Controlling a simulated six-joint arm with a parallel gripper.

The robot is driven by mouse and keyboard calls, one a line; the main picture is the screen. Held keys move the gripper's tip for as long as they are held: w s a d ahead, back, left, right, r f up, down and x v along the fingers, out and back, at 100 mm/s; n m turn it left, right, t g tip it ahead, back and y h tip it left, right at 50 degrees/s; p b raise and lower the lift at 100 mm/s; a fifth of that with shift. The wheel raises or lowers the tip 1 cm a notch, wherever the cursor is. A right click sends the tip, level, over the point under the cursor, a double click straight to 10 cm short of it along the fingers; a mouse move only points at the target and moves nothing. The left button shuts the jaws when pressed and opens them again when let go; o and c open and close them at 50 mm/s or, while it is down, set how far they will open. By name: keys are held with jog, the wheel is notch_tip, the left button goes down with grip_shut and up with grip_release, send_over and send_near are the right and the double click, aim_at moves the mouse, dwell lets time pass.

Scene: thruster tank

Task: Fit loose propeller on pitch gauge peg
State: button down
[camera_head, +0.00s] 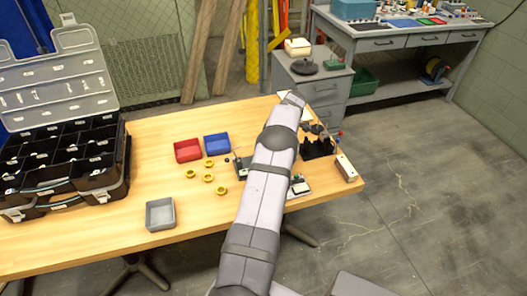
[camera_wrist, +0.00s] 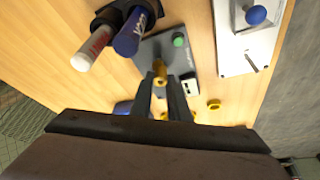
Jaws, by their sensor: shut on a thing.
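In the wrist view my gripper (camera_wrist: 160,79) is shut on a small yellow part (camera_wrist: 160,81), which I take for the loose propeller; only its end shows between the dark fingers. It is over or near the lower edge of a grey plate (camera_wrist: 155,48) with a green knob (camera_wrist: 180,41), probably the pitch gauge. No peg is clear there, and contact cannot be told. In the head view a dark grey device (camera_head: 242,168) partly shows left of my arm; my gripper is hidden.
A red bin (camera_head: 187,150), a blue bin (camera_head: 217,144) and a grey bin (camera_head: 160,214) stand on the table (camera_head: 110,243). A black organizer case (camera_head: 65,170) is at left. Markers (camera_wrist: 130,35) and a white device (camera_wrist: 248,40) flank the grey plate.

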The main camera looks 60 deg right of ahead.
jog(key=shift+f+b, duration=0.8)
jog(key=shift+f, duration=0.05)
dwell(0.4)
jog(key=c, duration=1.6)
grip_release()
jog(key=v, duration=0.3)
jog(key=w+p+v, duration=0.1)
jog(key=v, duration=0.3)
jog(key=p+v, duration=0.1)
jog(key=v, duration=0.3)
jog(key=shift+w+a+r, duration=0.1)
jog(key=shift+a+r, duration=0.1)
jog(key=shift+r, duration=0.15)
